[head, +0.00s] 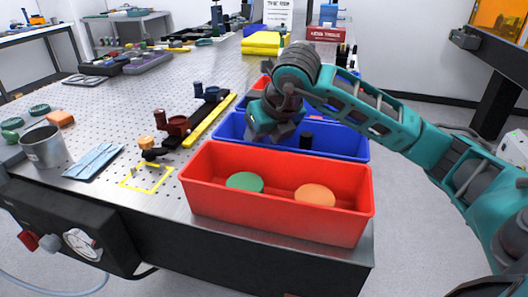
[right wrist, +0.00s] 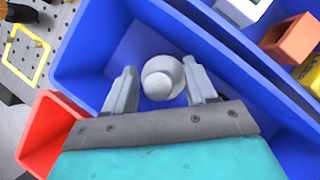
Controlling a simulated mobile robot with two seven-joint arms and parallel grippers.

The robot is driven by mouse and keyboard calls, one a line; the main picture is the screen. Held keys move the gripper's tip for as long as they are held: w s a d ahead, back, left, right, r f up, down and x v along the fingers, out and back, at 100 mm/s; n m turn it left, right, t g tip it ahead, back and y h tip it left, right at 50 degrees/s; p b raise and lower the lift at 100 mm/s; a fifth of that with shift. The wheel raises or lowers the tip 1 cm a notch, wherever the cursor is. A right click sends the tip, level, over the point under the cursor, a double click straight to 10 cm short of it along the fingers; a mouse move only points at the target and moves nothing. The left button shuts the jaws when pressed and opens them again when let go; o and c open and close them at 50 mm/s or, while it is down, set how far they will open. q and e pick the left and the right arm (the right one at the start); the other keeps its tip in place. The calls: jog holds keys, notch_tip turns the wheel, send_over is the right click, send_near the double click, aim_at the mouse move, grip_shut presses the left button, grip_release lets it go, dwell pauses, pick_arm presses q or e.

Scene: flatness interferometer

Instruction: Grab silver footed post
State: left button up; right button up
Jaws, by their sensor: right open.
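The silver footed post (right wrist: 162,78) shows in the right wrist view as a pale, round-topped piece, seen nearly end-on, inside a blue bin (right wrist: 85,62). My right gripper (right wrist: 159,70) is open, with one finger on each side of the post. I see small gaps between the fingers and the post. In the head view my right gripper (head: 268,128) reaches down into the front blue bin (head: 345,149), and the post is hidden behind it. My left gripper is not in view.
A red bin (head: 270,205) with a green disc (head: 245,182) and an orange disc (head: 315,194) stands in front of the blue bin. A black cylinder (head: 306,140) is in the blue bin, right of my gripper. A yellow square outline (head: 147,177) lies left.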

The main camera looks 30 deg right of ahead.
grip_shut()
dwell(0.5)
jog(key=shift+r, duration=0.1)
